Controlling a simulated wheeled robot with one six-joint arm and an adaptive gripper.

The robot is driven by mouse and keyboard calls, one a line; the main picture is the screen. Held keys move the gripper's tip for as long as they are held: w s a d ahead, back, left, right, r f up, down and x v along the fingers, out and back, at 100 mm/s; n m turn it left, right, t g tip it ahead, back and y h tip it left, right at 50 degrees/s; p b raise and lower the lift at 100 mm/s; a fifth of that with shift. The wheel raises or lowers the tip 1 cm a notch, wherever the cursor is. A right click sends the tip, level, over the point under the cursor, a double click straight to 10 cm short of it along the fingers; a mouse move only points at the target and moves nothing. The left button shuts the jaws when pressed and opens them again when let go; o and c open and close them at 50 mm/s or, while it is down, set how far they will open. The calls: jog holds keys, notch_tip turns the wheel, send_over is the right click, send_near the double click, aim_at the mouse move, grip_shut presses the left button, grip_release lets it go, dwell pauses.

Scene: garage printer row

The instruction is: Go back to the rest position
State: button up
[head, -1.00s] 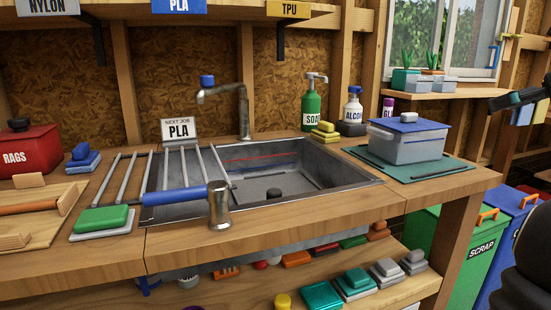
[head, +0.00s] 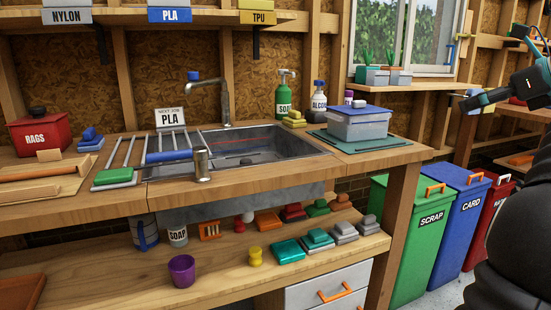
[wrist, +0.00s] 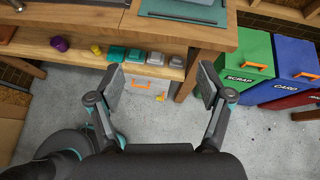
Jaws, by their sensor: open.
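My gripper (wrist: 160,92) is open and empty in the wrist view, its two fingers spread wide over the concrete floor. In the head view my gripper (head: 472,99) shows small and partly at the right, held in the air right of the workbench. Its fingers are hard to make out there. My dark arm fills the right edge of the head view. Nothing touches the gripper.
The workbench (head: 255,183) with a sink (head: 262,148) stands at left, a lidded bin (head: 358,124) near its right end. Green (head: 412,232), blue (head: 464,222) and red (head: 496,205) waste bins stand right of it. Bare floor (wrist: 170,125) lies below the gripper.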

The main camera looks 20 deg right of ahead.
jog(key=w+a+f+n+g, duration=0.15)
jog(key=a+f+n, duration=0.25)
jog(key=a, duration=0.4)
jog(key=w+a+f+n+g, duration=0.15)
jog(key=a+f+n, duration=0.3)
jog(key=a, duration=0.45)
jog(key=w+a+f+n+g, duration=0.15)
jog(key=a+f+n, duration=0.25)
jog(key=a, duration=0.4)
jog(key=s+a+f+n+h, duration=0.1)
jog(key=s+a+f+n, duration=0.6)
jog(key=a+f+n, duration=0.1)
jog(key=s+a+f+n+g+h, duration=0.1)
jog(key=s+a+f+n+h, duration=0.1)
jog(key=s+a+f+n, duration=0.5)
notch_tip(320, 180, down, 6)
jog(key=a+n, duration=0.1)
jog(key=n, duration=0.3)
jog(key=shift+f, duration=0.2)
jog(key=shift+g, duration=0.25)
